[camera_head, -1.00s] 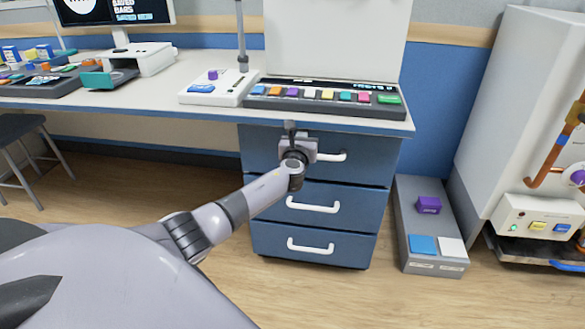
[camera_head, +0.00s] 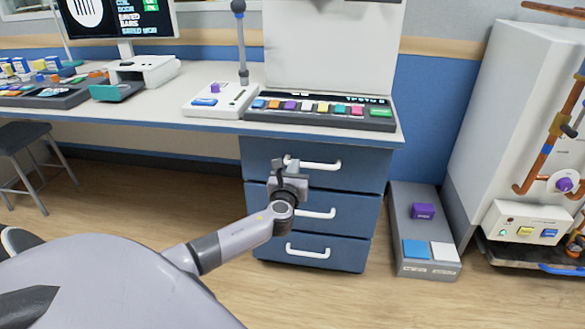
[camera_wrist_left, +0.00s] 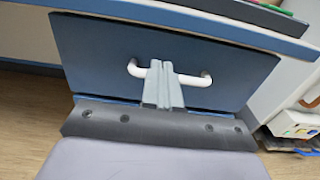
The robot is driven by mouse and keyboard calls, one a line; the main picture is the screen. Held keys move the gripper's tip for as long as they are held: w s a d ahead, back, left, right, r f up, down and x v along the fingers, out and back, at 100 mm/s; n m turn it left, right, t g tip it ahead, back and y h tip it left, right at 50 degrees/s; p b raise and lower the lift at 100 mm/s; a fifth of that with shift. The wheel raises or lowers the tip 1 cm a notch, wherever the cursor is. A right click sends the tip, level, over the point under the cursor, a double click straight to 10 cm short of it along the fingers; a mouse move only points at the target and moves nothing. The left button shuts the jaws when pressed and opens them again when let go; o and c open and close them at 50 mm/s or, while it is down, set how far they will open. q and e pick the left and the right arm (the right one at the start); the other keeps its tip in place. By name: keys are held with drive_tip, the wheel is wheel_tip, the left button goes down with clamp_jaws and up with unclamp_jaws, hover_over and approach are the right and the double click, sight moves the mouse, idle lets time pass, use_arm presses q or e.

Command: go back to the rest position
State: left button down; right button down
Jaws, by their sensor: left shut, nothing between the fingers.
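My left gripper (camera_head: 280,164) is in front of the blue drawer unit, near the top drawer's white handle (camera_head: 322,165). Its fingers are together with nothing between them. In the left wrist view the shut fingers (camera_wrist_left: 160,68) stand in front of the handle (camera_wrist_left: 196,79) of a blue drawer and cover its middle. I cannot tell the exact gap between fingers and handle. My left arm reaches in from the lower left. My right gripper is not in view.
The drawer unit (camera_head: 312,188) stands under the desk (camera_head: 215,130), all drawers shut. On the desk are a button panel (camera_head: 320,112) and a white box (camera_head: 216,101). A grey floor stand (camera_head: 405,205) is at its right. A stool (camera_head: 20,140) is at far left; open floor lies between.

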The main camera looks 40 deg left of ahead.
use_arm(q)
drive_tip(key=shift+v, duration=1.25)
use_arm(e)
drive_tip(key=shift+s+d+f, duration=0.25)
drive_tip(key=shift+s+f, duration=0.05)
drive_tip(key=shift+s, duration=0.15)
